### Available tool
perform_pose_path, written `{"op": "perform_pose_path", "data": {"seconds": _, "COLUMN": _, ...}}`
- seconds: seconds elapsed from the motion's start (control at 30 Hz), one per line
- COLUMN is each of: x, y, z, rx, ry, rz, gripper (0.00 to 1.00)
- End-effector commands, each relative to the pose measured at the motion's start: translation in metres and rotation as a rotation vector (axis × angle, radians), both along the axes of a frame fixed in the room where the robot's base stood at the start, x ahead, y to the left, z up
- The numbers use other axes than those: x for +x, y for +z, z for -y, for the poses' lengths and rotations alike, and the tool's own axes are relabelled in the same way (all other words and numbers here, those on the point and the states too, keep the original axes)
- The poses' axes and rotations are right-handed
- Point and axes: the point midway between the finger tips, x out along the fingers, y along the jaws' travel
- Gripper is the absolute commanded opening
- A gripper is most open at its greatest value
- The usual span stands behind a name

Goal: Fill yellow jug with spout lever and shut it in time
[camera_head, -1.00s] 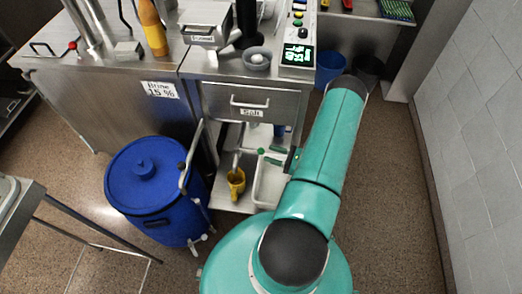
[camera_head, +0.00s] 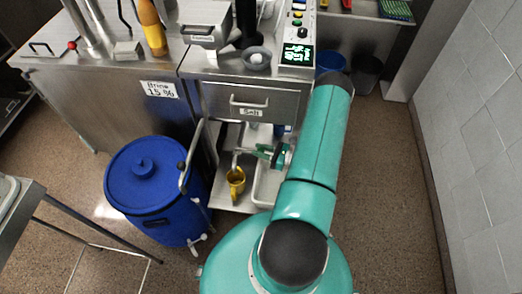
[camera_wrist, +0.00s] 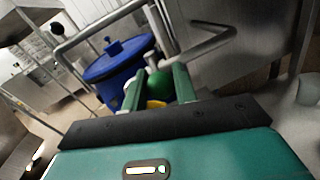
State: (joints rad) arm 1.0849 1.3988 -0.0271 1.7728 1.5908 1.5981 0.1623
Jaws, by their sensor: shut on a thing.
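The yellow jug (camera_head: 236,182) stands upright on the low shelf under the salt drawer, below the metal spout (camera_head: 238,158). Its fill level is too small to tell. In the wrist view a bit of the jug (camera_wrist: 156,104) shows behind the lever knob. My gripper (camera_head: 265,151) is just above and right of the jug. In the wrist view my gripper (camera_wrist: 158,82) has its two green fingers on either side of the round green knob of the spout lever (camera_wrist: 159,86), shut on it. In the body view the knob is mostly hidden by the fingers.
A blue lidded barrel (camera_head: 150,185) with metal pipes stands left of the shelf. A white tray (camera_head: 267,188) is right of the jug. The salt drawer (camera_head: 250,103) and counter are above. The floor at right is clear.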

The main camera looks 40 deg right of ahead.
Motion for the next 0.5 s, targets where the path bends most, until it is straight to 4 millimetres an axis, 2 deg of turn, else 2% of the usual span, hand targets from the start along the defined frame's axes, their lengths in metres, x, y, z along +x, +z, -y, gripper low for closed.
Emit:
{"op": "perform_pose_path", "data": {"seconds": 0.17, "x": -0.004, "y": 0.000, "z": -0.004, "rx": 0.006, "ry": -0.061, "rz": 0.002, "gripper": 0.00}}
{"op": "perform_pose_path", "data": {"seconds": 0.5, "x": -0.016, "y": 0.000, "z": -0.030, "rx": 0.008, "ry": -0.347, "rz": 0.000, "gripper": 0.00}}
